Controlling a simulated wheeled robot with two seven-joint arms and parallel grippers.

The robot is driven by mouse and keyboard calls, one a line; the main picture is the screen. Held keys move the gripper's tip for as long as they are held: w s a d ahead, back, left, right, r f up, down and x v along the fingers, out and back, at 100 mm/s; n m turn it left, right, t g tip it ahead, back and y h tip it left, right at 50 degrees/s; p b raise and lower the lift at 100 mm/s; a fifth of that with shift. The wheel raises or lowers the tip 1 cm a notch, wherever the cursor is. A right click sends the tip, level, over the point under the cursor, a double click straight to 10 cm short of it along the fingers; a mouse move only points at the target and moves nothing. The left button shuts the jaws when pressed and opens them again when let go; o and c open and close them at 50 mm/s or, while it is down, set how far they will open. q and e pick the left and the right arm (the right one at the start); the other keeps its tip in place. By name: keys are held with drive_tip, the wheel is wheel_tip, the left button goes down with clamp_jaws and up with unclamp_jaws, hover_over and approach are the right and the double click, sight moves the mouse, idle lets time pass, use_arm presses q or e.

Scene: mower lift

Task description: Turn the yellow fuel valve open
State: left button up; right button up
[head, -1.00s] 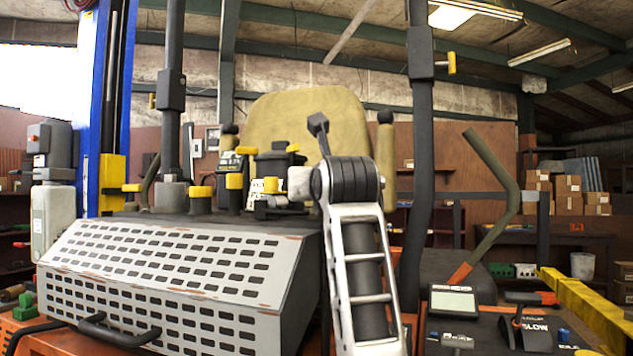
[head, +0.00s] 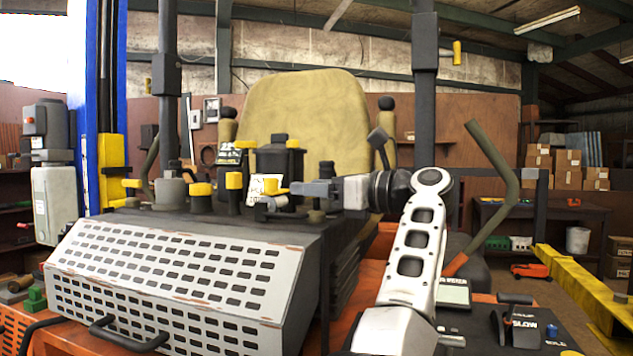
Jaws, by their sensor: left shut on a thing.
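The yellow fuel valve handle (head: 272,187) is a small yellow lever among dark fittings on top of the mower, behind the grey perforated cover (head: 170,285). My left gripper (head: 288,188) reaches it from the right. Its fingers are shut on the end of the handle, and the small contact area is partly hidden. My right gripper is out of view.
Yellow-capped fittings (head: 200,189) and a black canister (head: 280,163) crowd the valve. The tan seat (head: 300,115) stands behind. A dark upright post (head: 425,100) rises behind my arm. A bent lever (head: 492,190) is at right.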

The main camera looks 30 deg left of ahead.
use_arm(q)
drive_tip(key=shift+n+g, duration=0.6)
drive_tip(key=shift+g, duration=0.4)
drive_tip(key=shift+n+g+h, duration=0.3)
drive_tip(key=shift+n+g, duration=0.2)
drive_tip(key=shift+g, duration=0.2)
drive_tip(key=o, duration=1)
